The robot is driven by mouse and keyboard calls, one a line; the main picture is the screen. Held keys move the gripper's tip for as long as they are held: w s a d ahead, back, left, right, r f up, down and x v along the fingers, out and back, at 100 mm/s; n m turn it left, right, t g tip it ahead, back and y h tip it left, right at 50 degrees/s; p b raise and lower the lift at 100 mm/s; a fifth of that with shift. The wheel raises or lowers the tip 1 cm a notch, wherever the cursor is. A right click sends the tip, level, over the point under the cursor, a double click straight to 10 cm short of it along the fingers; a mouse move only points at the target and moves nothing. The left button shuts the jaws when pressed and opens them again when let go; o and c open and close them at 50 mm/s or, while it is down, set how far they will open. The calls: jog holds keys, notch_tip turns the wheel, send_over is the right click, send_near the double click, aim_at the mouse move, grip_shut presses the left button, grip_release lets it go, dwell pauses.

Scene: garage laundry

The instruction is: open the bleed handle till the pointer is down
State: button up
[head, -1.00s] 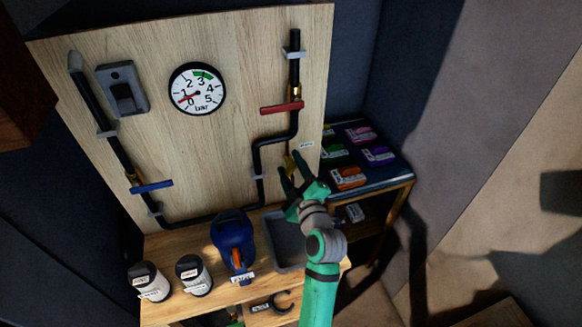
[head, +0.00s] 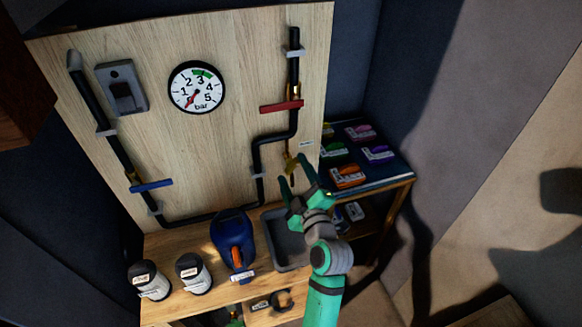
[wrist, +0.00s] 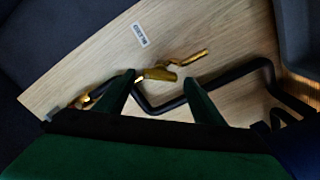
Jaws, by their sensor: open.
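The brass bleed valve (head: 289,167) is on the wooden board, below the red handle, beside a small label. The wrist view shows its brass body (wrist: 157,74) and a slim handle (wrist: 189,59) reaching up and right, with the BLEED label (wrist: 139,35) near. The round gauge (head: 197,88) has a red pointer (head: 192,101) pointing down-left, over the zero mark.
A red handle (head: 281,106) and a blue handle (head: 151,186) sit on black pipes. Below are a grey tray (head: 268,240), a blue jug (head: 232,238) and two bottles. A side table at right holds several coloured packets (head: 348,176).

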jog(key=v, duration=0.7)
jog(key=shift+s+d, duration=0.15)
jog(key=shift+s, duration=0.2)
jog(key=shift+c, duration=0.2)
jog(key=shift+m, duration=0.3)
jog(key=c, duration=0.8)
jog(key=w+m, duration=0.3)
jog(key=m, duration=0.2)
jog(key=w+a+m, duration=0.1)
jog(key=w+m, duration=0.1)
jog(key=m, duration=0.4)
jog(key=w+a+m, duration=0.1)
jog(key=w+m, duration=0.2)
jog(key=m, duration=0.3)
jog(key=shift+w+a, duration=0.1)
jog(key=shift+w, duration=0.25)
jog(key=shift+c, duration=0.8)
grip_shut()
